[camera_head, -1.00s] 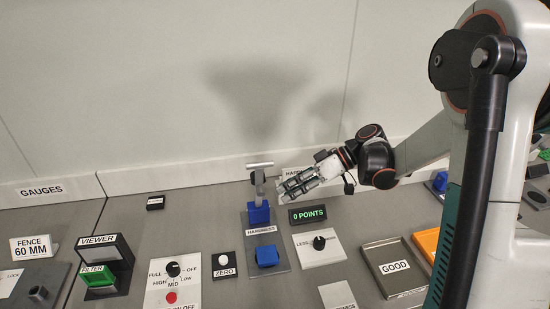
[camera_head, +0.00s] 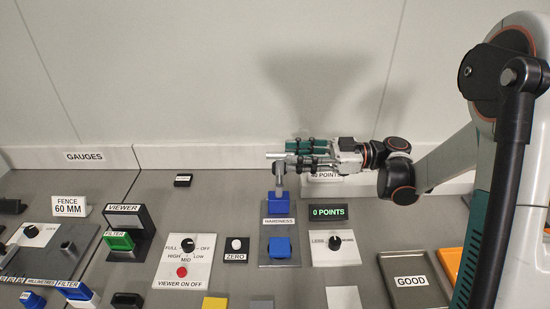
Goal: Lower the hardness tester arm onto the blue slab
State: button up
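The hardness tester (camera_head: 292,262) is a grey plate labelled HARDNESS. A blue slab (camera_head: 279,247) lies on its near part, and a blue block (camera_head: 279,204) is at its back. The tester arm (camera_head: 279,178) stands raised above the back block, topped by a silver crossbar (camera_head: 273,156). My gripper (camera_head: 299,154) reaches in from the right at the crossbar, with its fingers over the bar's right part. The fingers hide that part, and I cannot tell whether they are closed on it.
A display (camera_head: 328,212) right of the tester reads 0 POINTS. Below it is a LESS knob panel (camera_head: 335,257). A ZERO button (camera_head: 236,248) stands to the left. A GOOD tray (camera_head: 412,300) is at the right. The wall is behind.

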aim_at(274, 156)
jog(key=a, duration=0.5)
jog(key=shift+a+b, duration=0.35)
jog(key=shift+w, duration=0.1)
jog(key=shift+c, duration=0.3)
grip_shut()
